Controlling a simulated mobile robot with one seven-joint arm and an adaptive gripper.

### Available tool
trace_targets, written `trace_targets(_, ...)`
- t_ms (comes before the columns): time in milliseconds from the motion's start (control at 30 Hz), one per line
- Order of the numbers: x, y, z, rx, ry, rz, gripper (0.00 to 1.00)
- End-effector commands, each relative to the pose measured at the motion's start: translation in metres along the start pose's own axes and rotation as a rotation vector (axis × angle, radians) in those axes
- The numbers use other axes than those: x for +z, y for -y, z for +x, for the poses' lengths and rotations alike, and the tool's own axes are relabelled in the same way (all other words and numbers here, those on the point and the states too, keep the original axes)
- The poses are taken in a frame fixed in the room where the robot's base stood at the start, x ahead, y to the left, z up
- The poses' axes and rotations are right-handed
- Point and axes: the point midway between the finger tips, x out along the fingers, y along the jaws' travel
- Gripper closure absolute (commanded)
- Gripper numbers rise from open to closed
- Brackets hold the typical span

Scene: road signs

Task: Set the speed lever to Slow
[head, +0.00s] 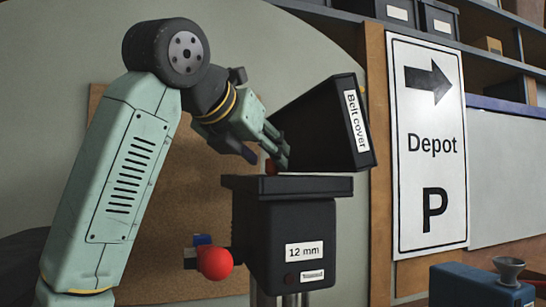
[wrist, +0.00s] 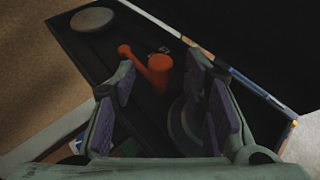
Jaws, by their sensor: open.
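An orange-red lever (wrist: 157,72), which looks like the speed lever, stands in the open top of a black machine (head: 290,240). It has a thin arm with a small knob reaching up-left in the wrist view. My gripper (head: 277,158) is open, angled down over the machine top. In the wrist view its purple-padded fingers (wrist: 163,80) are on either side of the lever's thick end, with gaps visible. Contact cannot be told. No Slow mark is readable.
The belt cover (head: 315,125) is tilted up just right of my gripper. Grey pulley discs (wrist: 92,20) lie in the machine top. A red ball handle (head: 214,263) sticks out at the lower left. A Depot sign (head: 430,145) and a blue box (head: 475,287) are on the right.

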Motion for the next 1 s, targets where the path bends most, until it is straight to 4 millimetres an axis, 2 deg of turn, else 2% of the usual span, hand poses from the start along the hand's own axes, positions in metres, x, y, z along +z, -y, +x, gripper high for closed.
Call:
trace_targets(100, 0.002, 0.001, 0.018, -0.004, 0.000, -0.001, 0.60)
trace_targets(233, 0.001, 0.001, 0.031, -0.003, 0.000, 0.000, 0.60)
trace_targets(600, 0.000, 0.001, 0.037, 0.000, 0.001, 0.000, 0.60)
trace_targets(1000, 0.000, 0.001, 0.036, 0.000, 0.001, 0.000, 0.86)
